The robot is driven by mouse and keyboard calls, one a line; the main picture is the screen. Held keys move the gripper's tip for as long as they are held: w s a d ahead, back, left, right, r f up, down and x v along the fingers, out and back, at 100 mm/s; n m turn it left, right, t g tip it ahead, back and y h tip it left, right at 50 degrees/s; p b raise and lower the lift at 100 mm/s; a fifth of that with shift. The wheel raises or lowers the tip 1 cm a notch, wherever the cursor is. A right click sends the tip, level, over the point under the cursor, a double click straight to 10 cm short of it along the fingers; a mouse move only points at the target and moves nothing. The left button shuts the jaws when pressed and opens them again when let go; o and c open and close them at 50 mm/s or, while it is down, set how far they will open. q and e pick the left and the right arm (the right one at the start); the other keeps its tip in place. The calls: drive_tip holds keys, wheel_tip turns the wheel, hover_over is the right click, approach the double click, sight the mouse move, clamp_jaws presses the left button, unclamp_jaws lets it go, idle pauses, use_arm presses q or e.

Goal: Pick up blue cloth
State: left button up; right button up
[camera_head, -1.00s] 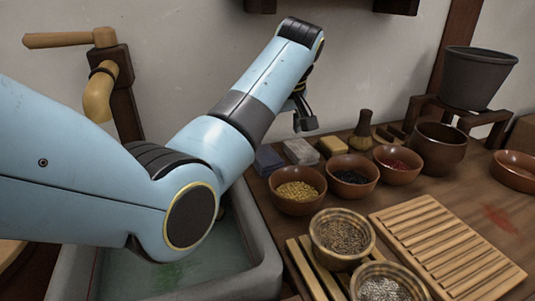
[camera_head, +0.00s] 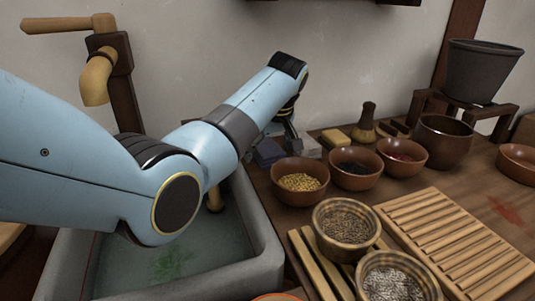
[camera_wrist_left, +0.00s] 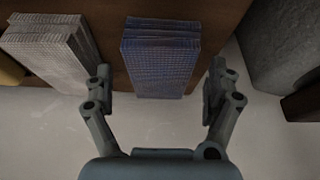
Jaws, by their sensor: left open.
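The blue cloth (camera_head: 267,151) is a folded stack on the counter beside the sink, near the wall, partly hidden by my left arm in the head view. In the left wrist view the blue cloth (camera_wrist_left: 161,58) lies between and ahead of my left gripper's fingers. My left gripper (camera_wrist_left: 160,90) is open and empty, with a finger to each side of the cloth and gaps between. In the head view my left gripper (camera_head: 290,138) is low over the back of the counter, close to the cloths. My right gripper is not in view.
A pale folded cloth (camera_wrist_left: 52,42) lies beside the blue one. Bowls of yellow grains (camera_head: 300,181), dark seeds (camera_head: 355,169) and red bits stand in front. The stone sink (camera_head: 262,262) is to the left, with a wooden tap (camera_head: 97,78) above it. The wall is close behind.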

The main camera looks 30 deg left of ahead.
sight(268, 148)
use_arm(q)
drive_tip(key=shift+f, duration=0.25)
idle(0.3)
drive_tip(key=c, duration=1.3)
drive_tip(key=shift+r, duration=0.25)
wheel_tip(268, 148, up, 10)
drive_tip(key=shift+r+p, duration=0.1)
drive_tip(key=shift+p, duration=1.05)
